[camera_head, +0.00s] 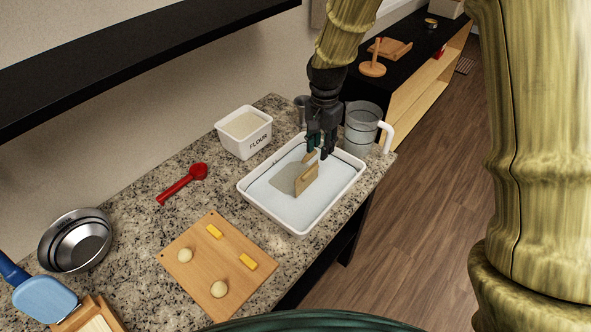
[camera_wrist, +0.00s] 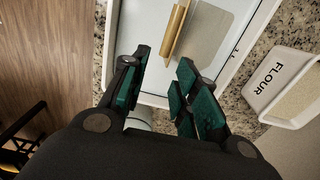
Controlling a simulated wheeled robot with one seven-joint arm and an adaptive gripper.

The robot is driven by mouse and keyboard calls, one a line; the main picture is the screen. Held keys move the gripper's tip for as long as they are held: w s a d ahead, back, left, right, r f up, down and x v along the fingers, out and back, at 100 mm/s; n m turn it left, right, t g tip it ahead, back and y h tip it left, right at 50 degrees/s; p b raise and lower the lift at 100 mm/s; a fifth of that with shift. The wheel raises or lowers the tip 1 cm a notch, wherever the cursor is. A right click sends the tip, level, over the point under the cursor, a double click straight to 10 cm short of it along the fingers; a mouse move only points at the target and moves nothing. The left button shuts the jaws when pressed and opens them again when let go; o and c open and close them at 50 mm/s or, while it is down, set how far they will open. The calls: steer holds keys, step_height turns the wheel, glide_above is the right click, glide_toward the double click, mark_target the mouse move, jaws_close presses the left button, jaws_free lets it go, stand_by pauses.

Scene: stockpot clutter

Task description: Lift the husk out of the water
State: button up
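A shallow white tray (camera_head: 254,198) of water stands on the counter. A tan, stiff-looking piece, seemingly the husk (camera_head: 306,179), stands tilted in the water. A flat grey-beige patch lies beside it; I cannot tell if it is part of the husk or a shadow. My gripper (camera_head: 321,152) is above the far part of the tray, near the husk's upper end. In the wrist view my gripper (camera_wrist: 162,77) is open and empty, with its green-padded fingers apart. The husk (camera_wrist: 176,30) shows beyond the fingertips, not between them.
A flour bin (camera_head: 243,134) stands left of the tray and a clear pitcher (camera_head: 360,130) close behind it on the right. A red scoop (camera_head: 182,184), a wooden board (camera_head: 206,267) with dough balls and yellow pieces, and a metal bowl (camera_head: 75,241) lie nearer. A dark shelf (camera_head: 130,62) overhangs the left.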

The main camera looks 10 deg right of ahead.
mark_target(316, 172)
steer(key=shift+w+f+b, duration=0.2)
steer(key=shift+f+b, duration=0.05)
steer(key=shift+f, duration=0.25)
steer(key=shift+w+f+b, duration=0.2)
steer(key=shift+f, duration=0.25)
steer(key=shift+s+f, duration=0.1)
steer(key=shift+f, duration=0.2)
step_height(316, 172, down, 4)
steer(key=shift+r+p, duration=0.1)
steer(key=shift+p, duration=0.5)
steer(key=shift+w+a+f+p, duration=0.15)
steer(key=shift+f+p, duration=0.4)
steer(key=shift+f, duration=0.55)
steer(key=shift+w+f+p, duration=0.1)
steer(key=shift+f+p, duration=0.4)
steer(key=shift+f, duration=1.5)
jaws_close()
